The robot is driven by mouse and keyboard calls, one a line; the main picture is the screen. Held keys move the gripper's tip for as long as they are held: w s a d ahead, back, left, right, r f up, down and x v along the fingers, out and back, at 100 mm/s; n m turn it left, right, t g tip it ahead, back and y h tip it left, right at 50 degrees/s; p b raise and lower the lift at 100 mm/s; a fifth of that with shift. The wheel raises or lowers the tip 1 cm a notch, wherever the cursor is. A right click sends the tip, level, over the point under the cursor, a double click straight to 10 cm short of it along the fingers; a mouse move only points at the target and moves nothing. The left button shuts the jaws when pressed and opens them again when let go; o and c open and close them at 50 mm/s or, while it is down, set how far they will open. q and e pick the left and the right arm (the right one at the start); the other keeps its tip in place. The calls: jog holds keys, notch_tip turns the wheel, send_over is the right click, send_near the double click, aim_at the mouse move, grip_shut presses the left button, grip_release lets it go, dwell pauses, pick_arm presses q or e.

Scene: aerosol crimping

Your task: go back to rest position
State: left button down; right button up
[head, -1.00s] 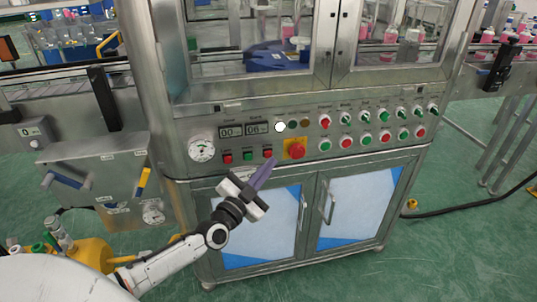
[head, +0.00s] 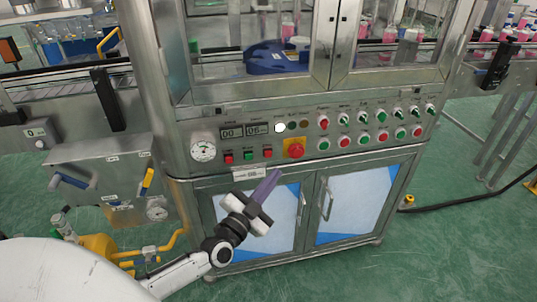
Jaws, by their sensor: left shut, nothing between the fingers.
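My left gripper (head: 265,187) is in front of the upper part of the left lower cabinet door of the steel crimping machine (head: 320,168). Its purple fingers are together with nothing between them and point up and to the right. The red emergency stop button (head: 295,151) on its yellow plate lies above the fingertips, apart from them. A row of red and green buttons (head: 368,138) runs along the panel to the right. My right gripper is not in the head view.
A pressure gauge (head: 203,150) sits at the panel's left. A side unit with a blue-handled lever (head: 70,181) and yellow piping (head: 105,246) stands at left. A conveyor with pink bottles (head: 484,36) is at the right. Green floor (head: 440,235) is open at lower right.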

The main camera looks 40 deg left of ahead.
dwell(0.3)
pick_arm(q)
jog(key=s+d+f+g+h, duration=0.45)
jog(key=s+d+f, duration=0.45)
jog(key=d, duration=0.4)
jog(key=s+d+f+n+g, duration=0.2)
jog(key=s+d+f+g, duration=0.1)
jog(key=s, duration=0.5)
jog(key=s+d+f+n+g+p, duration=0.1)
jog(key=s+d+f+n+g, duration=0.1)
jog(key=s+f, duration=0.3)
jog(key=s+d+g, duration=0.1)
jog(key=s, duration=0.2)
jog(key=shift+s+f, duration=0.15)
jog(key=shift+f, duration=0.25)
jog(key=shift+g+y, duration=0.25)
